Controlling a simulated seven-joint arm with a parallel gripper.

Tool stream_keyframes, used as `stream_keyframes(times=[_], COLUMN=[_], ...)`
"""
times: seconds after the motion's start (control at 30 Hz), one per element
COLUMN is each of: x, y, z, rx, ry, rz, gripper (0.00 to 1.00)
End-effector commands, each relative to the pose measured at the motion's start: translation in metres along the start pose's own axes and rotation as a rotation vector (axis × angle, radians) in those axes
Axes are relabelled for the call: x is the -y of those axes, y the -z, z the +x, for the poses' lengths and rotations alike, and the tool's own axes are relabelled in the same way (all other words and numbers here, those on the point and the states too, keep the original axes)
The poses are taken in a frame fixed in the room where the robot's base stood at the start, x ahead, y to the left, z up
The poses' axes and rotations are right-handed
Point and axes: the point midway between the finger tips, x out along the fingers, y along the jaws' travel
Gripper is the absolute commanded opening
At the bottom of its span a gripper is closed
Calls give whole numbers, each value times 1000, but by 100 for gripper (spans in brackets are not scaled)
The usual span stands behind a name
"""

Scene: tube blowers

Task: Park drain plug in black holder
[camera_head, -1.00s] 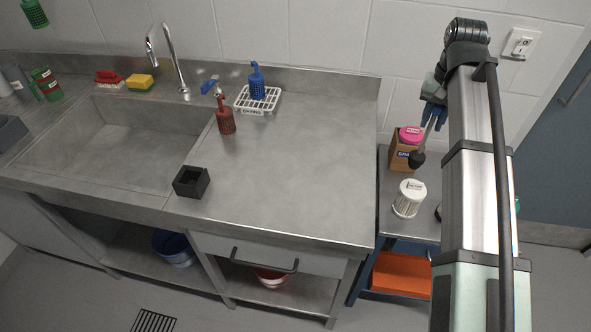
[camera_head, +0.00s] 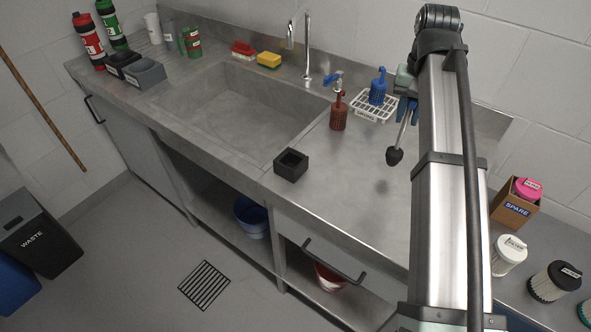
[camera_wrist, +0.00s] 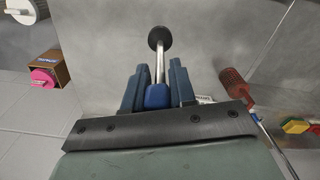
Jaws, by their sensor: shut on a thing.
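The drain plug has a blue grip, a thin metal rod and a black rounded end (camera_head: 394,156). My gripper (camera_head: 406,106) is shut on its blue grip, and the rod hangs down, slightly tilted, above the counter. In the wrist view, the blue grip (camera_wrist: 158,96) sits between the two fingers of my gripper (camera_wrist: 157,80), with the black end beyond them. The black holder (camera_head: 291,165) is a square block with an open top on the counter's front edge, right of the sink. It stands left of the plug, apart from it. My arm hides part of the counter.
A red perforated tool (camera_head: 338,112) stands behind the holder. A blue one (camera_head: 378,88) stands on a white rack (camera_head: 372,106) farther back. The sink (camera_head: 245,108) is left. A side table at right carries a SPARE box (camera_head: 514,208) and filters. Counter between holder and plug is clear.

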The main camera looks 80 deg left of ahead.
Motion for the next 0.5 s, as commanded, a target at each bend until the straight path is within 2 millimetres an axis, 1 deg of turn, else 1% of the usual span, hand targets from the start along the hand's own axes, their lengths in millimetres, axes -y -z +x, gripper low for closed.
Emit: stream_keyframes(times=[0.03,0.1,0.27,0.4,0.5], x=[22,47,107,156,188], y=[1,0,-5,-12,-19], z=[-2,-4,-8,-12,-14], rx=[0,-1,-2,-2,-3], ry=[0,1,2,3,4], rz=[-31,-68,-156,-229,-275], gripper=[0,0,0,0,0])
